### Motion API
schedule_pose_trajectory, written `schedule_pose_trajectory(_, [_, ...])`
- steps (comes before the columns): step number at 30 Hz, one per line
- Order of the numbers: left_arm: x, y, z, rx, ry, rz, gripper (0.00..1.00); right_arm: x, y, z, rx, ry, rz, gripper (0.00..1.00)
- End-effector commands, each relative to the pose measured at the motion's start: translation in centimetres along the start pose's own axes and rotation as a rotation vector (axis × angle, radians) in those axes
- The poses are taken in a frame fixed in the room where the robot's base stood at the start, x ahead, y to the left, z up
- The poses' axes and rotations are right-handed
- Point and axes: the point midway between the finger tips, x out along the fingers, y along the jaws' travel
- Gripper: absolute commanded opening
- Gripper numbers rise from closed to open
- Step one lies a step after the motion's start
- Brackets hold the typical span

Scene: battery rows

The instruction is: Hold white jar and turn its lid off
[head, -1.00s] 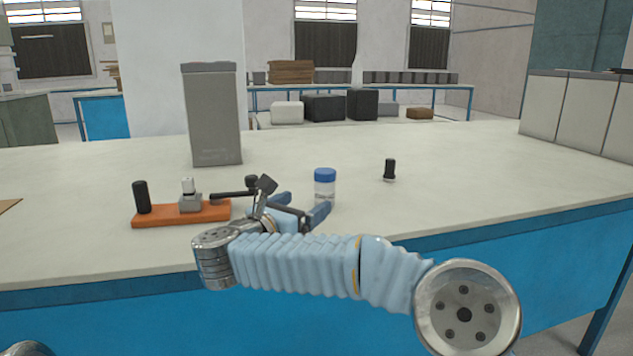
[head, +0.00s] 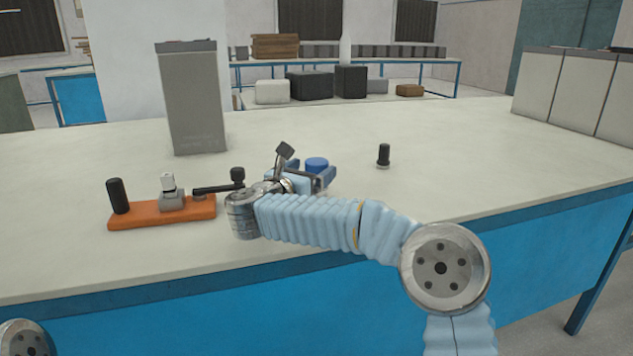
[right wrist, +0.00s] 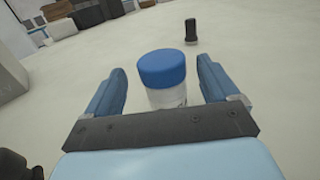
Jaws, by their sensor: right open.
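The jar shows in the right wrist view with a blue lid (right wrist: 162,67) on top of a whitish, see-through body (right wrist: 167,97). It stands upright on the table. In the head view its blue lid (head: 316,164) shows, while its body is mostly hidden behind my right gripper (head: 311,173). In the right wrist view, my right gripper's blue fingers (right wrist: 160,65) are open, one on each side of the jar, with a visible gap on both sides. My left gripper is not in view.
An orange base (head: 162,212) with black and metal fittings lies left of my right gripper. A tall grey box (head: 192,100) stands behind it. A small black object (head: 383,154) stands to the right of the jar. The tabletop (head: 470,160) on the right is clear.

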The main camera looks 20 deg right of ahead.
Motion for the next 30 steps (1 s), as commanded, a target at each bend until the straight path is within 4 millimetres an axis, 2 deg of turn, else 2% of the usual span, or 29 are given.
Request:
schedule_pose_trajectory(4, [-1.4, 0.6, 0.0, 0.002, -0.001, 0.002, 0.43, 2.3, -0.3, 0.9, -0.001, 0.001, -0.004, 0.88])
schedule_pose_trajectory(8, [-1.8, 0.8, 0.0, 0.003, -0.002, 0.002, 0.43, 4.2, -0.3, 0.7, 0.000, 0.001, -0.004, 0.88])
schedule_pose_trajectory(15, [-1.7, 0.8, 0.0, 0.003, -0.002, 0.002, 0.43, 4.5, -0.2, 0.5, 0.001, 0.000, -0.001, 0.88])
schedule_pose_trajectory(27, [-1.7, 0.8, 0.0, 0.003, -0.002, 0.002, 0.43, 4.5, -0.2, 0.5, 0.001, 0.000, -0.001, 0.28])
schedule_pose_trajectory(30, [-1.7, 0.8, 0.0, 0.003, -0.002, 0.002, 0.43, 4.5, -0.3, 0.5, 0.001, 0.000, -0.002, 0.28])
